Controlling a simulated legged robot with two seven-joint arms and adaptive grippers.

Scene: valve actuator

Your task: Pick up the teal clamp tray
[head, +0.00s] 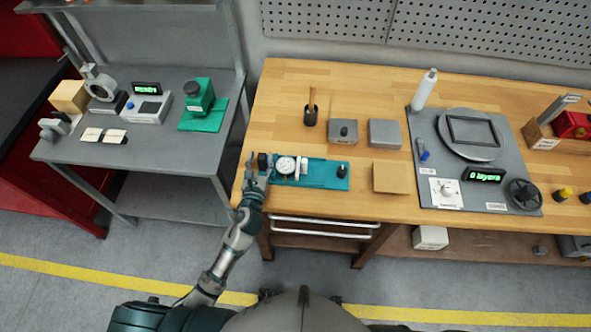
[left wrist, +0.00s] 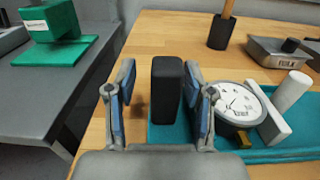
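The teal clamp tray (head: 318,175) lies flat at the front left of the wooden bench. It carries a round dial gauge (head: 286,165), a white block, a black block at its left end and a dark knob at its right end. My left gripper (head: 257,168) is at the tray's left end. In the left wrist view my left gripper (left wrist: 158,105) is open, with its two blue-padded fingers on either side of the upright black block (left wrist: 167,88). Whether the right finger touches the block I cannot tell. My right gripper is not in view.
A grey side table (head: 60,150) with a green fixture (head: 199,97) stands left, across a gap. A pen cup (head: 310,116), grey boxes (head: 385,133) and a cardboard square (head: 391,178) are near the tray. A grey panel (head: 437,150) lies to the right.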

